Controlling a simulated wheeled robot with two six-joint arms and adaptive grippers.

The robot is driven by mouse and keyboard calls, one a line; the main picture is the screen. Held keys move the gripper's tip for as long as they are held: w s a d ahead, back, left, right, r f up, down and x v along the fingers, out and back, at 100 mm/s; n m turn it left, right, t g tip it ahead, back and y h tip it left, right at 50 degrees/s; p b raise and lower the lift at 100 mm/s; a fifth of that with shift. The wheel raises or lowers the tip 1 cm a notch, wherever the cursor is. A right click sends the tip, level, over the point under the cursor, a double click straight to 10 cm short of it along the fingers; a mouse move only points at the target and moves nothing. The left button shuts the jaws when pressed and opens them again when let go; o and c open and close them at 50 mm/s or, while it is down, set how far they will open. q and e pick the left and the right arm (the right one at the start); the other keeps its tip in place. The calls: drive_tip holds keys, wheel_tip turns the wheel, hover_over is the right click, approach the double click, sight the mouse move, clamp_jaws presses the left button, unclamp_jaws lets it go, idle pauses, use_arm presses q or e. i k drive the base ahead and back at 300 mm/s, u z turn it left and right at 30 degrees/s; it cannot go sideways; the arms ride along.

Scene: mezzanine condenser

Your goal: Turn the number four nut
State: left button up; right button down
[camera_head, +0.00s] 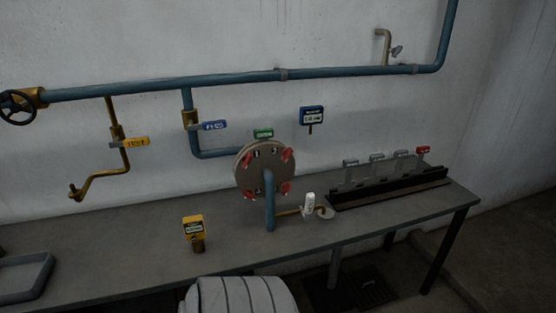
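A round grey-brown flange (264,174) stands upright at the middle of the bench, with a blue pipe (269,205) running down from its centre. Several red nuts or handles sit around its face, at upper right (288,156), upper left (246,160), lower right (286,188) and lower left (248,195). Small dark and white marks lie beside them, too small to read, so I cannot tell which nut is number four. A green tag (263,134) is above the flange. Neither of my grippers is in view.
A yellow labelled device (193,231) stands on the bench (120,235), left of the flange. A white tag (309,204) and a dark rack with upright tags (390,188) are to the right. A grey tray (25,277) is at left. A pale ribbed rounded object (240,295) is in front.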

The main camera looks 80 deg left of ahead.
sight(248, 193)
drive_tip(key=u, duration=0.3)
drive_tip(key=i, duration=0.9)
drive_tip(key=u, duration=1.45)
drive_tip(key=i, duration=0.65)
drive_tip(key=u, duration=0.7)
